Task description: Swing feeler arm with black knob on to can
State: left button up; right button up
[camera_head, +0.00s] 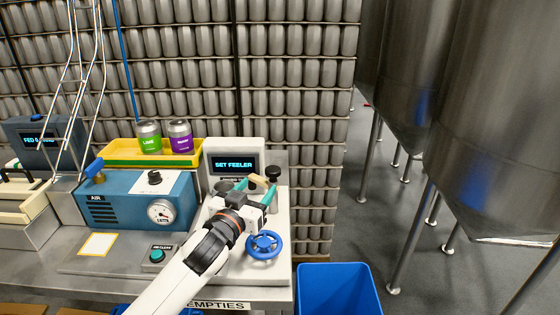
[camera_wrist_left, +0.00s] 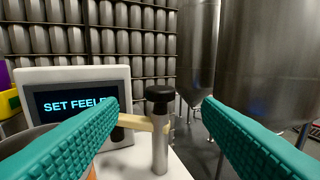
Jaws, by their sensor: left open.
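The tan feeler arm (camera_head: 258,182) reaches left from a metal post (camera_wrist_left: 160,148) topped by a black knob (camera_head: 273,173). In the left wrist view the arm (camera_wrist_left: 137,122) is level, and the knob (camera_wrist_left: 160,94) lies between the fingers, farther ahead. A smaller dark part (camera_wrist_left: 118,133) shows at the arm's left end, partly behind a finger. My left gripper (camera_head: 247,190) is open, its teal fingers spread just in front of the arm; I see no clear contact. A grey curved rim (camera_wrist_left: 22,138), perhaps the can, is mostly hidden by the left finger. My right gripper is not in view.
The seamer's screen (camera_head: 233,166) reads SET FEELER. A blue handwheel (camera_head: 264,244) sits close to my left gripper. A green can (camera_head: 149,139) and a purple can (camera_head: 180,138) stand in a yellow tray (camera_head: 120,153). A blue bin (camera_head: 338,290) stands right of the bench.

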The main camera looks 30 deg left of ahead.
aim_at(269, 173)
pick_arm(q)
jog(key=w, duration=0.3)
jog(key=w+a, duration=0.1)
jog(key=w, duration=0.2)
jog(key=w+p, duration=0.1)
jog(key=w, duration=0.3)
jog(key=shift+a, duration=0.3)
jog(key=shift+w+a+f, duration=0.1)
jog(key=shift+w, duration=0.6)
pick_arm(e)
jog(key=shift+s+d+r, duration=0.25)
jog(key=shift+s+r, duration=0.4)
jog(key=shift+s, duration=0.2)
pick_arm(q)
jog(key=shift+c, duration=0.3)
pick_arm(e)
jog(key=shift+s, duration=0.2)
pick_arm(q)
jog(key=c, duration=1.2)
grip_shut()
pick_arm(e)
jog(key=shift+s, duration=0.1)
